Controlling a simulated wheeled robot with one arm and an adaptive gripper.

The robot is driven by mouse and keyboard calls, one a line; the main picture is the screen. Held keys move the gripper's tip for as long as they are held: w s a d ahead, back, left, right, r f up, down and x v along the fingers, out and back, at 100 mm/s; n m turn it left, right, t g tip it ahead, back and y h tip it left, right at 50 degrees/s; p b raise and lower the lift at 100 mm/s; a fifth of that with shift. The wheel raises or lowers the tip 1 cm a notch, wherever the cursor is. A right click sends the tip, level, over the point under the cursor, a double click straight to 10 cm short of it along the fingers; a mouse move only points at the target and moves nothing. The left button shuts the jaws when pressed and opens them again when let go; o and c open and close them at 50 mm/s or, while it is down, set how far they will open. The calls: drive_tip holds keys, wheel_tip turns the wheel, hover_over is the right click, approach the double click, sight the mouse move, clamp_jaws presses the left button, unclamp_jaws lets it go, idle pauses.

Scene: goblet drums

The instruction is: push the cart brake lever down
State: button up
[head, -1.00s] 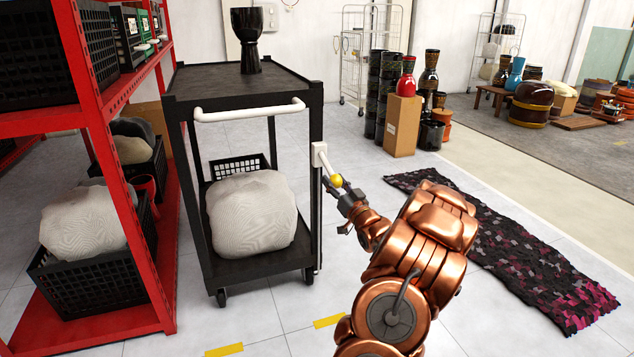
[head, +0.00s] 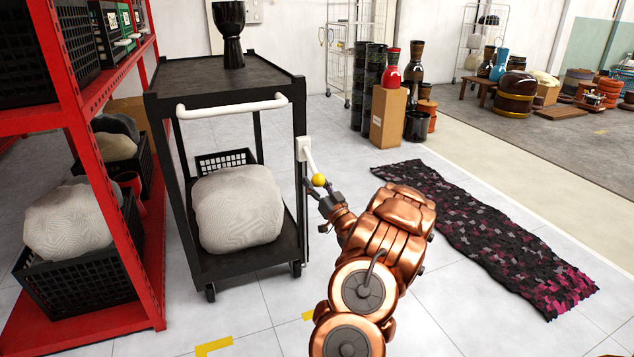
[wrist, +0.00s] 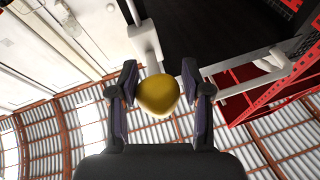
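The brake lever (head: 310,161) is a short white bar on a white plate at the black cart's (head: 226,98) right front post. It slopes down to the right and ends in a yellow knob (head: 318,180). My gripper (head: 325,195) is just below and right of the knob in the head view. In the wrist view, the knob (wrist: 158,95) shows between the two open, dark fingers of my gripper (wrist: 159,82).
A black goblet drum (head: 230,35) stands on the cart top, and a white handle (head: 232,108) crosses its front. A red shelf (head: 88,130) stands close on the left. A dark patterned rug (head: 480,235) lies right of my arm. Floor in front of the cart is clear.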

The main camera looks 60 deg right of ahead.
drive_tip(key=o, duration=0.3)
drive_tip(key=shift+r, duration=0.1)
drive_tip(key=shift+s+d, duration=0.1)
drive_tip(key=shift+s, duration=0.1)
drive_tip(key=shift+v, duration=5.95)
